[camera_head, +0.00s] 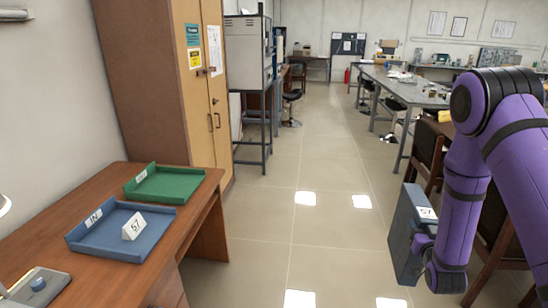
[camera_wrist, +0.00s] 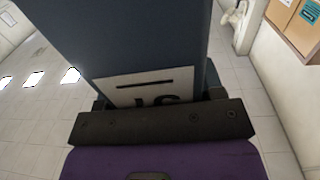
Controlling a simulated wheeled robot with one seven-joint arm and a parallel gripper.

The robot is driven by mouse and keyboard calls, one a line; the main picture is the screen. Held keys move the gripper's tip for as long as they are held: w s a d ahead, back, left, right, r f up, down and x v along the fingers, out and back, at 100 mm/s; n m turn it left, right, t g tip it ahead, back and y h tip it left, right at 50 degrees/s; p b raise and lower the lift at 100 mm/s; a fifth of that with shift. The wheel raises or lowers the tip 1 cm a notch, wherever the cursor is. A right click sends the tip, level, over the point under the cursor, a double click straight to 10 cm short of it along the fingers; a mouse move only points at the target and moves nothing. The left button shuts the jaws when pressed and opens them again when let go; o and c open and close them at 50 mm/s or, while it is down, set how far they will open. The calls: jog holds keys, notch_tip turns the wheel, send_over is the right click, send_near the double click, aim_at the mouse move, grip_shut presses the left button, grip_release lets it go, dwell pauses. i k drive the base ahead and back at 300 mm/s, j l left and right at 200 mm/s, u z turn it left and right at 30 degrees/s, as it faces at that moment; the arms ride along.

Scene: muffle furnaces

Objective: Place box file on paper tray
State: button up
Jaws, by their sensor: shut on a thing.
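A dark blue-grey box file (camera_head: 403,236) with a white label reading 57 is held upright at the right of the head view, above the floor. My gripper (camera_head: 421,245) is shut on it. In the wrist view the box file (camera_wrist: 125,35) fills the top middle, with its label just beyond my gripper (camera_wrist: 155,108). Two paper trays lie on the wooden desk at the left, well away from the gripper. The blue tray (camera_head: 92,245) is marked IN and has a white card (camera_head: 134,226) reading 57. The green tray (camera_head: 187,185) lies behind it.
The wooden desk (camera_head: 180,245) stands against the left wall, with a small grey device (camera_head: 38,286) at its near corner. A tall wooden cabinet (camera_head: 165,80) stands behind it. Open tiled floor (camera_head: 300,230) lies between desk and arm. Dark chairs (camera_head: 430,150) stand at the right.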

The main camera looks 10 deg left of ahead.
aim_at(169, 186)
jog(key=i+j, duration=0.1)
jog(key=i, duration=2.35)
jog(key=i+u, duration=0.25)
jog(key=i+l+u, duration=0.1)
jog(key=i+u, duration=0.15)
jog(key=i, duration=0.15)
jog(key=u, duration=0.95)
